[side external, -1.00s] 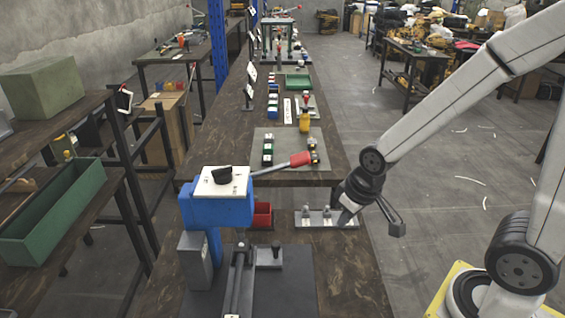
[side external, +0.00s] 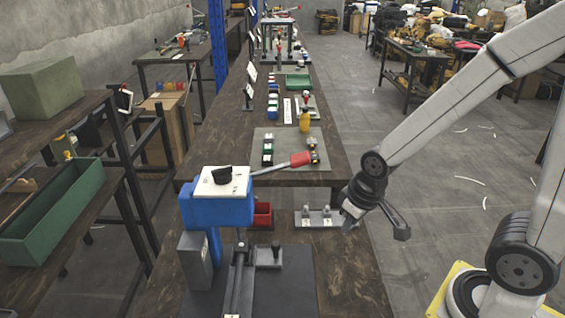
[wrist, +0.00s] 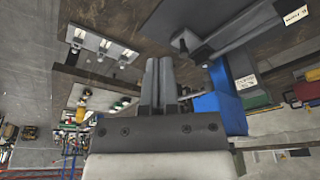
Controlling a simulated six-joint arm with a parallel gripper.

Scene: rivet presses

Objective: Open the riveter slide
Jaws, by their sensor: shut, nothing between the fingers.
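The riveter is a blue press (side external: 218,212) with a white top plate (side external: 222,182) and a red-handled lever (side external: 300,159). Its dark slide rail (side external: 238,282) runs toward the camera over a black base plate (side external: 285,290). A small plate with an upright knob (side external: 275,252) sits beside the rail. In the wrist view, the blue body (wrist: 222,100) is right of my fingers, and the rail (wrist: 228,32) and knob (wrist: 182,45) are at the upper right. My gripper (side external: 348,222) is shut and empty, right of the riveter and apart from the slide; its fingers (wrist: 158,82) show in the wrist view.
A light plate with metal fixtures (side external: 318,218) lies just left of my gripper. A red bin (side external: 262,214) stands behind the riveter. A raised bench (side external: 335,150) with a grey mat, small blocks and a yellow bottle (side external: 305,122) lies beyond. The bench front right is clear.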

